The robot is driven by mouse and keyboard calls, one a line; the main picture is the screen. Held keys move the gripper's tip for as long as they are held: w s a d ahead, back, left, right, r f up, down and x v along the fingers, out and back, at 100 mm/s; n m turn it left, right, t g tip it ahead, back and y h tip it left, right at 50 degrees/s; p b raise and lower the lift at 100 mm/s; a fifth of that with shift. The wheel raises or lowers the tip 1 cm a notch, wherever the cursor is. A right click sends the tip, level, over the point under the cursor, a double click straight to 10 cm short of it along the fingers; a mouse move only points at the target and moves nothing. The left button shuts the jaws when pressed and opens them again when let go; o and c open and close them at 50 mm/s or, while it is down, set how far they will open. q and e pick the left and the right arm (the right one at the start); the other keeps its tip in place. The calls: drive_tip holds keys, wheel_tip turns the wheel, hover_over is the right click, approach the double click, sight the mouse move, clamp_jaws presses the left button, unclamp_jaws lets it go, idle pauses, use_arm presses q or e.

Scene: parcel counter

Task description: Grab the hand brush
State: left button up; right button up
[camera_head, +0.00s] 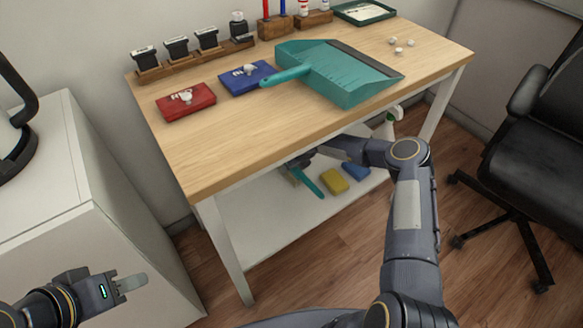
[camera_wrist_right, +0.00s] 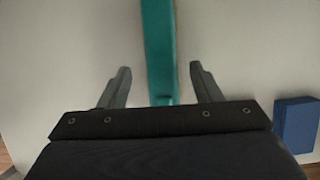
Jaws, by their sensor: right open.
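The hand brush, with a teal handle (camera_head: 309,183), lies on the white lower shelf under the wooden table. The rest of it is hidden by my right arm and the tabletop. My right gripper (camera_wrist_right: 160,70) is open, with its two fingers on either side of the teal handle (camera_wrist_right: 158,40) in the right wrist view. A gap shows on both sides of the handle. In the head view the right gripper is mostly hidden under the table edge. My left gripper (camera_head: 132,283) is at the lower left, away from the table; its finger opening cannot be made out.
A yellow block (camera_head: 334,181) and a blue block (camera_head: 356,171) lie right of the brush on the lower shelf (camera_head: 270,225). The tabletop (camera_head: 250,125) edge overhangs my right arm. A teal dustpan (camera_head: 350,85) lies on top. A black chair (camera_head: 540,150) stands at right.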

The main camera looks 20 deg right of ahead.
drive_tip(key=b+x, duration=0.2)
drive_tip(key=x, duration=0.2)
drive_tip(key=shift+d+f, duration=0.1)
drive_tip(key=shift+f, duration=0.2)
drive_tip(key=c, duration=1.2)
